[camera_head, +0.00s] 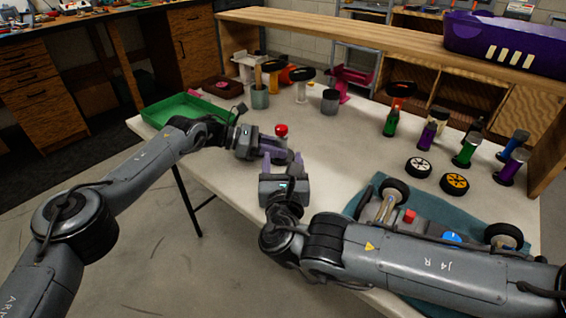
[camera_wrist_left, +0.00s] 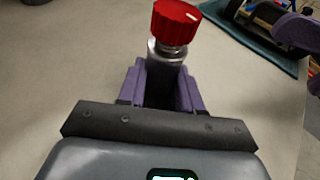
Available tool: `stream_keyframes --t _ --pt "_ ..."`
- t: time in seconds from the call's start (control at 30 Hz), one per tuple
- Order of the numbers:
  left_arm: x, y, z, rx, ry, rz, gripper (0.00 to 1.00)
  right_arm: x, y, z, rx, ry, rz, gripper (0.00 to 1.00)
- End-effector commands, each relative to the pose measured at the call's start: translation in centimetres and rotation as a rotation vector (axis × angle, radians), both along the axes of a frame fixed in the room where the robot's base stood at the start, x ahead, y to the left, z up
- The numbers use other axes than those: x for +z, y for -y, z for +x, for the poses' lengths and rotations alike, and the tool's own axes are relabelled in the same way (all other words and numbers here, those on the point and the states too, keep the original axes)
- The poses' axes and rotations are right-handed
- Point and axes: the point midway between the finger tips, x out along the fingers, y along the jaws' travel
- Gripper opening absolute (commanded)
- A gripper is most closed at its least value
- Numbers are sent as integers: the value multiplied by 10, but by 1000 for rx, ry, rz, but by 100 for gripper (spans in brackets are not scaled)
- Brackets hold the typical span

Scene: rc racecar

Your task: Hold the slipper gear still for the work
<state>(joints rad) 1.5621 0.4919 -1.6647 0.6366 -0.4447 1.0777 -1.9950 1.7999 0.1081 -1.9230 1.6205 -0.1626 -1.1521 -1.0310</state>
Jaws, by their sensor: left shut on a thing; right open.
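The slipper gear, which I take to be the red ribbed piece (camera_head: 281,130) on a grey metal cylinder, is held above the table. In the left wrist view its red top (camera_wrist_left: 177,22) has a small white mark, and the cylinder (camera_wrist_left: 166,55) goes down between the purple fingers. My left gripper (camera_head: 283,151) is shut on the cylinder below the red top; the fingers hide its lower end. My right gripper (camera_head: 282,168) is open and empty, close in front of the left one, its fingers pointing toward it.
An RC car chassis (camera_head: 425,218) lies on a teal mat (camera_head: 357,200) at the right, partly behind my right arm. Two loose wheels (camera_head: 418,167) (camera_head: 454,184) lie behind it. Several coloured bottles and cups stand farther back. A green tray (camera_head: 160,110) is at the left table edge. The table's middle is clear.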

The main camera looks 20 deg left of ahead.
Motion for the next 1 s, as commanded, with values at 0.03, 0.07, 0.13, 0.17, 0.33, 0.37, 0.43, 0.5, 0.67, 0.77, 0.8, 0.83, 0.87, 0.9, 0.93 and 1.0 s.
stream_keyframes --t 0.03,0.07,0.13,0.17,0.33,0.37,0.43,0.5,0.67,0.77,0.8,0.83,0.87,0.9,0.93,1.0 --pt "0 0 0 0 0 0 8 0 0 -1 0 0 0 60" --pt "0 0 0 0 0 0 8 0 0 -1 0 0 0 60" --pt "0 0 0 0 0 0 8 0 0 -1 -1 0 0 60" --pt "0 0 0 0 0 0 8 0 1 -1 -1 0 0 60" --pt "0 0 0 0 0 0 8 0 0 0 -1 0 0 60" --pt "0 0 0 0 0 0 8 0 0 0 -1 0 0 60" --pt "0 0 0 0 0 0 44 0 0 0 -1 0 0 60" --pt "0 0 0 0 0 0 54 0 0 0 -1 0 0 60" --pt "0 0 0 0 0 0 64 0 0 0 -1 0 0 60" --pt "0 0 0 0 0 0 64 0 0 0 -1 0 0 60" --pt "0 0 0 0 0 0 64 0 0 0 -1 0 0 60" --pt "0 0 0 0 0 0 64 0 0 0 -1 0 0 60" --pt "0 -1 0 0 0 0 64 0 0 0 -1 0 0 60" --pt "1 -2 0 1 0 0 64 0 0 0 -1 0 0 60" --pt "1 -3 -1 1 0 0 64 0 0 0 -1 0 0 60" --pt "3 -8 -2 2 1 0 64 0 0 0 -1 0 0 60"
